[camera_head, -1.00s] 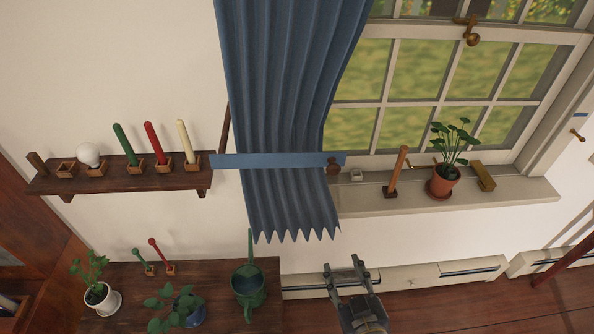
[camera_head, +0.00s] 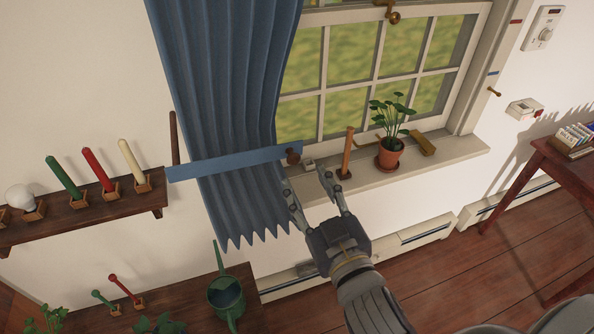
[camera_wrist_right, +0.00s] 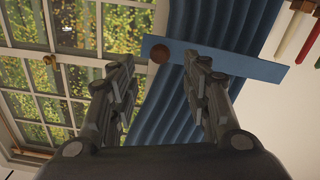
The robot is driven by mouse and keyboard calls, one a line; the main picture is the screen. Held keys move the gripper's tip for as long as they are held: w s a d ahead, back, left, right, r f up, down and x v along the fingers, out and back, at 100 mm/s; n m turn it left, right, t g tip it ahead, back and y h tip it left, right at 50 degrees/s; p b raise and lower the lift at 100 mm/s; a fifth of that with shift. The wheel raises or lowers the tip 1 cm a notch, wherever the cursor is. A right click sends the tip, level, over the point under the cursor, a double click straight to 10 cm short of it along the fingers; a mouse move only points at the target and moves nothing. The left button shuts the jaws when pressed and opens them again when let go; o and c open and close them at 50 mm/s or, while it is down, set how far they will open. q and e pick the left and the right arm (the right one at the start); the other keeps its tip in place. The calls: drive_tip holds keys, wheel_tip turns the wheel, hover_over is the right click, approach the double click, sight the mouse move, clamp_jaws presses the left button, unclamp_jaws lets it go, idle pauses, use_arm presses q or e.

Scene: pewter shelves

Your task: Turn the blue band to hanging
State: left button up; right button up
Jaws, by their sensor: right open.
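The blue band (camera_head: 225,163) lies across the blue curtain (camera_head: 220,80), nearly level and tilted slightly up to the right. A round brown knob (camera_head: 293,156) sits at its right end. My right gripper (camera_head: 303,172) is open and empty, its fingertips just below the knob in the head view. In the right wrist view the band (camera_wrist_right: 250,66) crosses behind the fingers, and the knob (camera_wrist_right: 160,56) shows between the fingers of my gripper (camera_wrist_right: 160,65). I cannot tell how far apart they are. My left gripper is not in view.
The window sill (camera_head: 450,152) holds a wooden peg (camera_head: 347,153), a potted plant (camera_head: 390,150) and a brass block (camera_head: 422,143). A shelf with candles (camera_head: 80,208) is at left. A green watering can (camera_head: 226,293) stands on the low table. A red table (camera_head: 575,165) is at right.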

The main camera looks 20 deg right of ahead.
sight(295, 162)
drive_tip(key=w+p, duration=0.1)
drive_tip(key=w, duration=0.4)
drive_tip(key=shift+a+r+p, duration=0.1)
drive_tip(key=shift+p, duration=0.25)
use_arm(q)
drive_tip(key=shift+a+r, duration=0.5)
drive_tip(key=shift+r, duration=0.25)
use_arm(e)
drive_tip(key=shift+w, duration=0.65)
drive_tip(key=shift+c, duration=0.3)
clamp_jaws()
